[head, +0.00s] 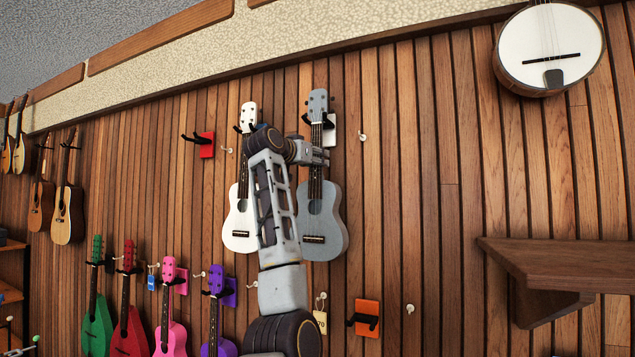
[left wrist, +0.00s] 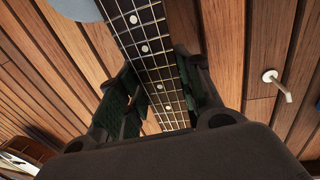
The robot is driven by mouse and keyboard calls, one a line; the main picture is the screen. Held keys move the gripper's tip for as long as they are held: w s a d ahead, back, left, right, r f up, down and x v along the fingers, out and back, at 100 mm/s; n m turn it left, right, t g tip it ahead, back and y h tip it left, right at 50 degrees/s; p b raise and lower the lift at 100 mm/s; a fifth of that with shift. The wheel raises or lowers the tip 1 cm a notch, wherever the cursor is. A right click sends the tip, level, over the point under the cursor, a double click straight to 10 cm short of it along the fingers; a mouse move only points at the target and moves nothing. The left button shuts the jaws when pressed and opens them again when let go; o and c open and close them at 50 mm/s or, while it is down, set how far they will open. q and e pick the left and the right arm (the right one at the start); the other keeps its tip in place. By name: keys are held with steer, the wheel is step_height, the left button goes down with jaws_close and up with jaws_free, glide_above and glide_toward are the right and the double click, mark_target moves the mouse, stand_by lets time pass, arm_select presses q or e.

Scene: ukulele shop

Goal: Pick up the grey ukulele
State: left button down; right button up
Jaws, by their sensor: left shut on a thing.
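The grey ukulele (head: 322,227) hangs upright on the slatted wall, its headstock at a dark hook on a white plate. My left gripper (head: 318,157) reaches its neck just below the headstock and is shut on it. In the left wrist view the neck (left wrist: 154,57) runs between the two finger pads (left wrist: 160,95), with a bit of the grey body (left wrist: 76,8) at the top left. My forearm covers part of the white ukulele beside it. My right gripper is not in view.
The white ukulele (head: 238,222) hangs close on the left. Green (head: 97,328), red (head: 129,337), pink (head: 170,337) and purple (head: 213,346) ukuleles hang lower left. A wooden shelf (head: 555,262) juts out at right, below a banjo (head: 550,45). An orange hook plate (head: 367,317) is empty.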

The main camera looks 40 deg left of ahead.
mark_target(316, 135)
arm_select(q)
steer(key=shift+s+r, duration=0.15)
steer(key=shift+r, duration=0.15)
steer(key=shift+r+b, duration=0.1)
steer(key=shift+b, duration=0.3)
steer(key=shift+s+d+r, duration=0.1)
steer(key=shift+r, duration=3.1)
steer(key=shift+s+d+f+b, duration=0.1)
steer(key=shift+s+d+b, duration=0.2)
steer(key=shift+s, duration=0.35)
steer(key=shift+s+d+b, duration=0.1)
steer(key=shift+s+b, duration=0.3)
steer(key=shift+s, duration=0.25)
steer(key=s+d+b, duration=0.2)
steer(key=s, duration=0.6)
steer(key=s+d+b, duration=0.3)
steer(key=s, duration=0.5)
